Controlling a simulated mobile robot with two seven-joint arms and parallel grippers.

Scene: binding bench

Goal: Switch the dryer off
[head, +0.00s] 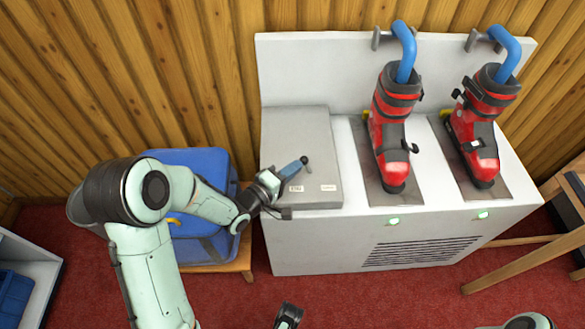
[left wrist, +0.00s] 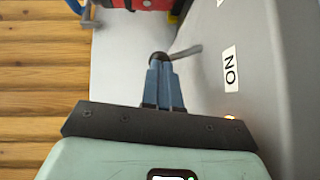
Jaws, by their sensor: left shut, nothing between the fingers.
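The dryer (head: 285,244) is a white cabinet with a grey box (head: 300,130) on its left end. A small dark lever (head: 305,160) stands on that box; in the left wrist view the lever (left wrist: 185,52) angles up to the right, toward the side with the ON label (left wrist: 230,69). My left gripper (head: 293,169) is shut and empty, its blue fingers at the lever's round hub. The left wrist view shows the shut fingers (left wrist: 163,85) just short of or against the hub; I cannot tell if they touch. A dark tip (head: 288,316) at the bottom edge seems to be my right gripper, mostly cut off.
Wooden furniture (head: 540,250) stands right.

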